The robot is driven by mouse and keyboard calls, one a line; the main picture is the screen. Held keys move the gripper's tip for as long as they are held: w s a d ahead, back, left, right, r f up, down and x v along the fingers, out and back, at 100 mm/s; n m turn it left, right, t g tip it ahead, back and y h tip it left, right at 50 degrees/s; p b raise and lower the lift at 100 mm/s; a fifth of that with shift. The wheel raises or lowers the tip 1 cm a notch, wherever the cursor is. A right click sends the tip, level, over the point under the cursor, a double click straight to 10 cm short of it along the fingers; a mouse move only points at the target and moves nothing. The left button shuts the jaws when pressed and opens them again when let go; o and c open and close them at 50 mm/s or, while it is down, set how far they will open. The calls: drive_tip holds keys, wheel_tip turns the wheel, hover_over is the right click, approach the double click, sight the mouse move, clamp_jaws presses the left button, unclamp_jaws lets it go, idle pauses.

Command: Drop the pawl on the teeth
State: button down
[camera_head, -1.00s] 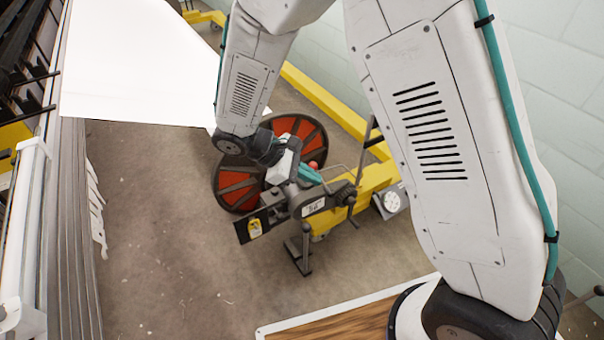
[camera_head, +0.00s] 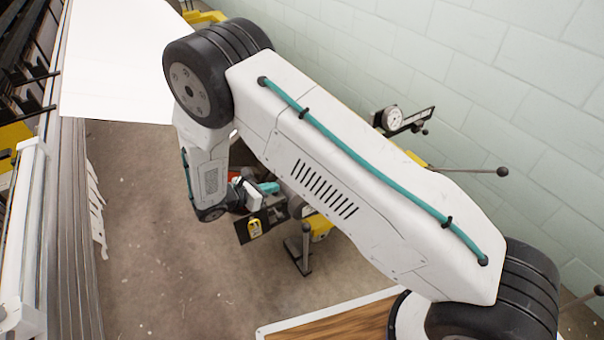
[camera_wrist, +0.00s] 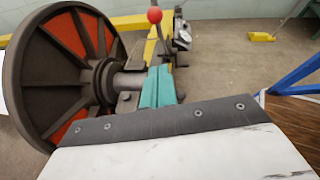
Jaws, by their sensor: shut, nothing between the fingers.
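My gripper (camera_head: 268,187) has teal fingers, which also show in the wrist view (camera_wrist: 158,86). They look closed together and hold nothing. They are near the hub of a large dark spoked wheel (camera_wrist: 60,60) with red panels. A lever with a red ball knob (camera_wrist: 154,15) stands just beyond the fingertips. I cannot clearly make out the pawl or the teeth. In the head view my arm hides most of the wheel and the stand beside it. I cannot tell whether the fingers touch anything.
A dark bar with a yellow tag (camera_head: 254,228) sticks out left of the stand. A round gauge (camera_head: 392,118) and a ball-ended rod (camera_head: 500,172) are by the wall. A wooden-topped surface (camera_head: 335,322) is at the front. The floor (camera_head: 160,230) to the left is clear.

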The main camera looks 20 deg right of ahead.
drive_tip(key=d+r+x, duration=0.1)
drive_tip(key=r+x, duration=0.1)
drive_tip(key=x, duration=1.1)
drive_tip(key=shift+w+r, duration=0.3)
drive_tip(key=shift+r, duration=0.1)
